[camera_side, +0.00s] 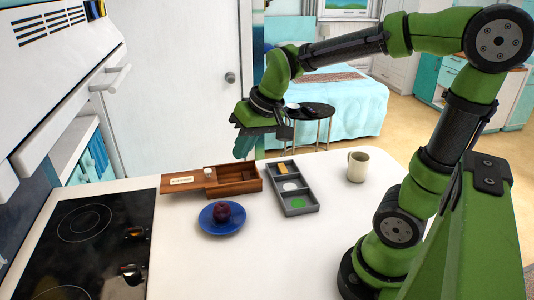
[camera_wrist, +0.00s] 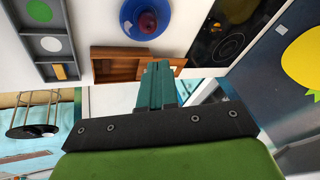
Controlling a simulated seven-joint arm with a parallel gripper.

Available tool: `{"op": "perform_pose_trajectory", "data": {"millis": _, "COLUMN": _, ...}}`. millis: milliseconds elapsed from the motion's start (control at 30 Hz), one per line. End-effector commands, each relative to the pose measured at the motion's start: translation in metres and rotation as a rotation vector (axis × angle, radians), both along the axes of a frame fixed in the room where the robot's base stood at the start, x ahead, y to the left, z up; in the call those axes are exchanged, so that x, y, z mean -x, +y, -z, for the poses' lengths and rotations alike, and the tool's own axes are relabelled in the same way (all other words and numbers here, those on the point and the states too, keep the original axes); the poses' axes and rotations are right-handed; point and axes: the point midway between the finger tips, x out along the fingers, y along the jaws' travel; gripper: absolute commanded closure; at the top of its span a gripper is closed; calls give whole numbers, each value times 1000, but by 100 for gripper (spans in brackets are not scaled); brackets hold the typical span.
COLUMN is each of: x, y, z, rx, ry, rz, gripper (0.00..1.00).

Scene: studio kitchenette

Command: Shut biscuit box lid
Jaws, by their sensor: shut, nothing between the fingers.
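The biscuit box (camera_side: 238,188) is a wooden box on the white counter, and its inside shows open on the right. Its wooden lid (camera_side: 181,181), with a pale label and a pale knob, lies slid out to the left past the box end. In the wrist view the box (camera_wrist: 103,53) is in the upper middle; the lid (camera_wrist: 178,62) shows only in part, behind my fingers. My gripper (camera_side: 242,152) has teal fingers pressed together, empty, above and behind the box. In the wrist view my gripper (camera_wrist: 158,66) covers the part where box and lid meet.
A blue plate (camera_side: 211,228) with a dark red fruit (camera_side: 222,212) is in front of the box. A grey divided tray (camera_side: 297,209) stands close on the right, and a cream mug (camera_side: 357,166) further right. A black cooktop (camera_side: 80,258) is at left. The front counter is clear.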

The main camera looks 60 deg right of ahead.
Motion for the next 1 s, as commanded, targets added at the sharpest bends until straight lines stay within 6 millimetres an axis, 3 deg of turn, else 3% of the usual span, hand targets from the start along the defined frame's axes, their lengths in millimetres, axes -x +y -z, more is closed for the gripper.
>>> {"op": "perform_pose_trajectory", "data": {"millis": 33, "x": -22, "y": -7, "z": 6, "rx": 13, "ry": 25, "rz": -21, "gripper": 100}}
{"op": "perform_pose_trajectory", "data": {"millis": 300, "x": -131, "y": -45, "z": 46, "rx": 97, "ry": 82, "rz": -223, "gripper": 100}}
{"op": "perform_pose_trajectory", "data": {"millis": 500, "x": -196, "y": -70, "z": 74, "rx": 180, "ry": 62, "rz": -431, "gripper": 100}}
{"op": "perform_pose_trajectory", "data": {"millis": 600, "x": -216, "y": -74, "z": 60, "rx": 235, "ry": 12, "rz": -532, "gripper": 100}}
{"op": "perform_pose_trajectory", "data": {"millis": 667, "x": -218, "y": -74, "z": 53, "rx": 257, "ry": -4, "rz": -575, "gripper": 100}}
{"op": "perform_pose_trajectory", "data": {"millis": 867, "x": -219, "y": -72, "z": 67, "rx": 265, "ry": -1, "rz": -616, "gripper": 100}}
{"op": "perform_pose_trajectory", "data": {"millis": 1000, "x": -227, "y": -69, "z": 90, "rx": 264, "ry": 1, "rz": -616, "gripper": 100}}
